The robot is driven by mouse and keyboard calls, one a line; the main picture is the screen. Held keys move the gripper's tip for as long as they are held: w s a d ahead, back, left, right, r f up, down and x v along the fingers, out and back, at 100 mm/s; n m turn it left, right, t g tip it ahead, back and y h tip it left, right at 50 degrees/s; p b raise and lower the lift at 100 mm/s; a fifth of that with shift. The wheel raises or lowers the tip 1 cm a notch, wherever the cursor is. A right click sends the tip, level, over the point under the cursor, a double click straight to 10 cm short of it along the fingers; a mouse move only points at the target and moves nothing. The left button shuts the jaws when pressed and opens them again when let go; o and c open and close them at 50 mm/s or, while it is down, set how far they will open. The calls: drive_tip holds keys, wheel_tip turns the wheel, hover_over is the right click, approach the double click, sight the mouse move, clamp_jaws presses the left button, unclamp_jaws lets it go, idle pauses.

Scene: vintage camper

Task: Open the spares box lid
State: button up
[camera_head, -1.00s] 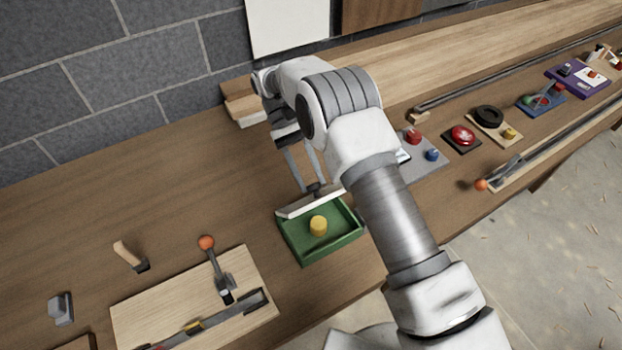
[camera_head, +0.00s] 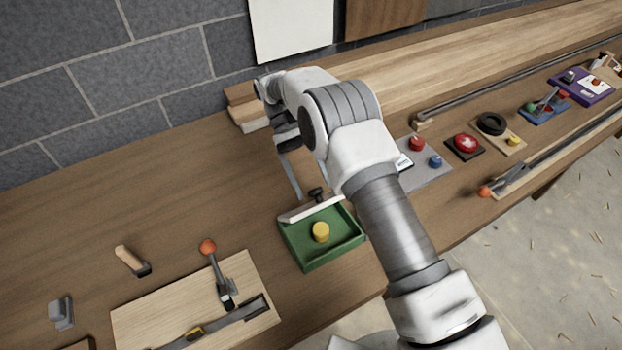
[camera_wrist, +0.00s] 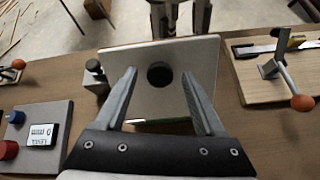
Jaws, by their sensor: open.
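The spares box is a green tray (camera_head: 337,252) on the bench in the head view, with a yellow cylinder (camera_head: 321,232) inside. Its pale lid (camera_head: 300,213) stands raised along the box's back edge, seen almost edge-on, so the inside is exposed. A dark knob (camera_head: 316,194) sticks out from the lid's rear side. In the wrist view the lid (camera_wrist: 140,98) faces me with its round knob (camera_wrist: 160,75). My gripper (camera_wrist: 158,73) is open, one finger either side of the knob, with visible gaps. In the head view my arm hides part of the gripper.
A board with an orange-tipped lever (camera_head: 207,246) lies left of the box. A grey panel with red and blue buttons (camera_head: 436,161) lies to the right. Wooden blocks (camera_head: 245,118) lie by the wall. Bare bench lies behind and left of the box.

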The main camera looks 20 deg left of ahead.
drive_tip(key=w+d+r+b, duration=0.1)
drive_tip(key=d+r+b, duration=0.1)
drive_tip(key=d+r, duration=0.9)
drive_tip(key=shift+w+d, duration=0.3)
drive_tip(key=shift+w, duration=0.05)
